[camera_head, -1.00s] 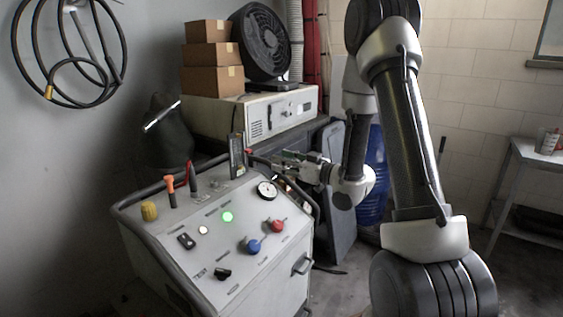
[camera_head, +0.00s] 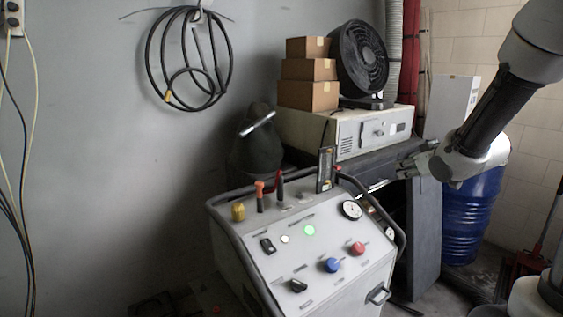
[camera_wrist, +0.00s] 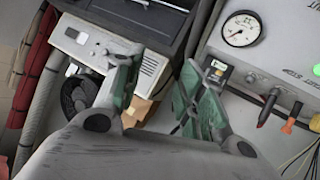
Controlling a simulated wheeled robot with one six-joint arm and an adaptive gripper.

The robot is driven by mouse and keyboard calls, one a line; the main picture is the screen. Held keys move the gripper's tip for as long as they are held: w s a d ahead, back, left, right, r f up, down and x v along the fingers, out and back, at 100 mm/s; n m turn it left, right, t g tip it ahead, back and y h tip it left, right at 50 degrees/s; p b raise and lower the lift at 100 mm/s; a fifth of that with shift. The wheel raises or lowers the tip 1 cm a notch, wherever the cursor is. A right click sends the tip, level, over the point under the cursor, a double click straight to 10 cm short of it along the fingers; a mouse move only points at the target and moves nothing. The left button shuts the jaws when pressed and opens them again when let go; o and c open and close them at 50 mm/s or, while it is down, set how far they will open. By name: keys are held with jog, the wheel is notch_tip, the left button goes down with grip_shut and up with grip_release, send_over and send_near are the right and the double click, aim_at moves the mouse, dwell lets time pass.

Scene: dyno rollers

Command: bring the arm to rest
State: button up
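My arm (camera_head: 500,95) reaches in from the right edge of the head view, bent at the wrist. My gripper (camera_head: 408,160) is in the air right of and behind the grey control console (camera_head: 330,240), in front of the dark cabinet. In the wrist view its two green-grey fingers (camera_wrist: 160,80) stand apart with nothing between them, so it is open and empty. The console's pressure gauge (camera_head: 351,210) also shows in the wrist view (camera_wrist: 241,28). The console carries a lit green button (camera_head: 309,231), a blue knob (camera_head: 332,265) and a red knob (camera_head: 358,248).
A blue barrel (camera_head: 470,215) stands below my forearm. A cream instrument box (camera_head: 350,132), stacked cartons (camera_head: 309,95) and a black fan (camera_head: 358,58) are behind the console. Black hoses (camera_head: 190,60) hang on the left wall. Floor at the left looks fairly clear.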

jog(key=s+d+r+m+g+h, duration=0.1)
jog(key=s+r+m+g, duration=0.1)
jog(key=s, duration=0.5)
jog(key=s+d+r+m+g+h, duration=0.1)
jog(key=s+d+r+g+h, duration=0.1)
jog(key=s, duration=0.5)
jog(key=s+a+m+g, duration=0.1)
jog(key=s+a+g, duration=0.1)
jog(key=s, duration=0.6)
jog(key=s+a+g+y, duration=0.1)
jog(key=s, duration=0.8)
jog(key=shift+a+f+m+g+y, duration=0.3)
jog(key=shift+a+m+g, duration=0.1)
